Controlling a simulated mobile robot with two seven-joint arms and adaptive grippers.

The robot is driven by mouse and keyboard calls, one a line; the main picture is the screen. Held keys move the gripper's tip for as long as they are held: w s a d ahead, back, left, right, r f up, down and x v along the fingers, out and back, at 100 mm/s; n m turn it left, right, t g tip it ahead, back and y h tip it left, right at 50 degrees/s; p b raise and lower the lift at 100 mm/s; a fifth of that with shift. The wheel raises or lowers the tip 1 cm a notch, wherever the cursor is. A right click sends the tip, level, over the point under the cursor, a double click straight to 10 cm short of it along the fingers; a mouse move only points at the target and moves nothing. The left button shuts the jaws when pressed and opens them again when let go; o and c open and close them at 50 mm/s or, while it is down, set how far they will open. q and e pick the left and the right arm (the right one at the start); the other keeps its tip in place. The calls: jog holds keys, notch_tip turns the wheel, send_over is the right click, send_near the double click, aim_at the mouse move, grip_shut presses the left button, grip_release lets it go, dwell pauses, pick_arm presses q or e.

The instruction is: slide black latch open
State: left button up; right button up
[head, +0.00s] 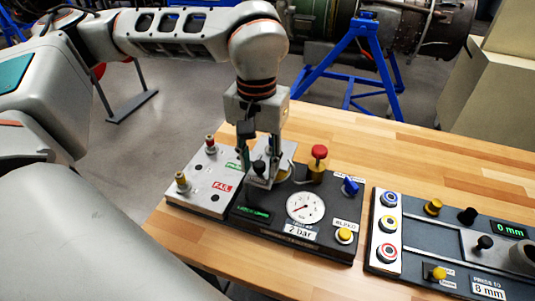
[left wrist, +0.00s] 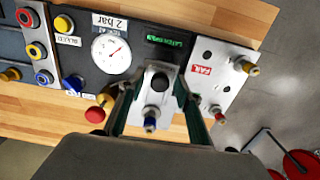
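A black knob (head: 259,168), which looks like the black latch, stands on a light grey plate at the left part of the gauge panel (head: 337,244). It also shows in the left wrist view (left wrist: 160,82). My left gripper (head: 260,152) points down over this plate. Nothing is visibly gripped, and I cannot tell whether the fingers touch anything. My right gripper is in neither view.
A red knob (head: 319,153), a blue knob (head: 350,187) and a round gauge (head: 305,207) are close to the right. A grey FAIL plate (head: 198,193) with two fittings adjoins on the left. Another panel (head: 452,225) stands further right. Bare wooden table (head: 400,150) lies behind.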

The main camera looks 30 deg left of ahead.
aim_at(259, 164)
pick_arm(q)
jog(key=shift+o, duration=0.8)
jog(key=shift+r, duration=0.1)
notch_tip(259, 164, up, 2)
jog(key=shift+r+p, duration=0.25)
jog(key=shift+p, duration=0.9)
jog(key=shift+r, duration=2.15)
